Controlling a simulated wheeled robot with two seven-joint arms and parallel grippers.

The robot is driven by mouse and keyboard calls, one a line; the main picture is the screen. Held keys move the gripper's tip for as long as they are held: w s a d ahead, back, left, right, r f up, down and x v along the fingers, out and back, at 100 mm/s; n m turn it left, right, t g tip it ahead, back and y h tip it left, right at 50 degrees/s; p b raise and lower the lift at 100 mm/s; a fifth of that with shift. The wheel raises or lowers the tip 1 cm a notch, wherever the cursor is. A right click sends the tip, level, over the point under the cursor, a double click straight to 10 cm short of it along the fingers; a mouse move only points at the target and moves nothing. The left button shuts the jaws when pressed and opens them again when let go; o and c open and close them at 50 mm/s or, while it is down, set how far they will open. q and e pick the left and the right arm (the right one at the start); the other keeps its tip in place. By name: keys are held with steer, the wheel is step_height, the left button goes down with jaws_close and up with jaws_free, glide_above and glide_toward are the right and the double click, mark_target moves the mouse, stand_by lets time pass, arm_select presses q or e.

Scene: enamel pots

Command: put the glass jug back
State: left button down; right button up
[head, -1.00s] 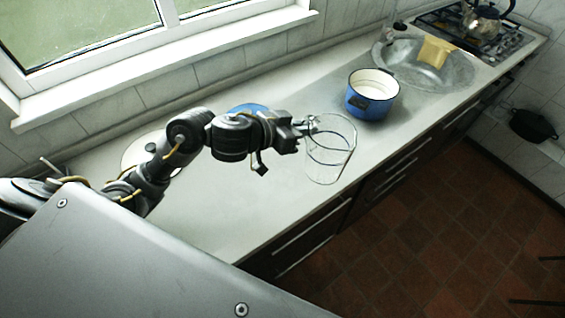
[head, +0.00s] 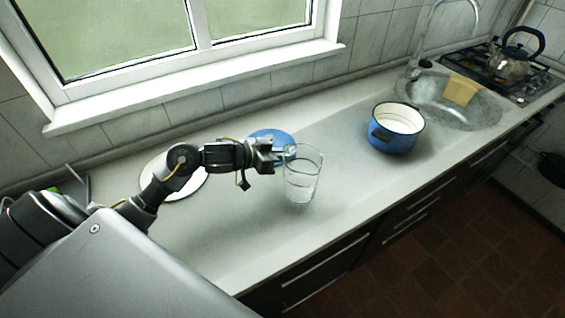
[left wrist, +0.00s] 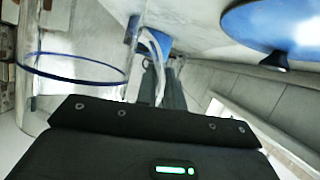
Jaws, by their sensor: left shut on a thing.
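The clear glass jug (head: 303,182) is upright above or on the counter, left of the blue pot; I cannot tell whether its base touches. My left gripper (head: 284,155) is shut on the jug's handle side, at its left near the top. In the left wrist view the jug (left wrist: 75,95) fills the left side, with a dark blue ring across it, and the gripper (left wrist: 160,75) has its fingers at the handle. My right gripper is not in view.
A blue enamel pot (head: 393,136) with a white inside stands open at the right. A blue lid (head: 268,135) lies behind the gripper; its knob shows in the left wrist view. A white round dish (head: 190,187) lies behind my arm. The sink (head: 475,111), sponge-coloured block (head: 461,90) and kettle (head: 517,56) are farther right.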

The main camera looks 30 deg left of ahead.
arm_select(q)
steer(key=shift+w+a+f, duration=0.1)
steer(key=shift+a+f, duration=0.1)
steer(key=shift+f, duration=0.55)
steer(key=shift+a+f, duration=0.2)
steer(key=shift+f, duration=0.95)
steer(key=c, duration=1.5)
jaws_free()
steer(key=shift+f, duration=0.15)
steer(key=shift+b+v, duration=0.3)
steer(key=shift+v, duration=5.75)
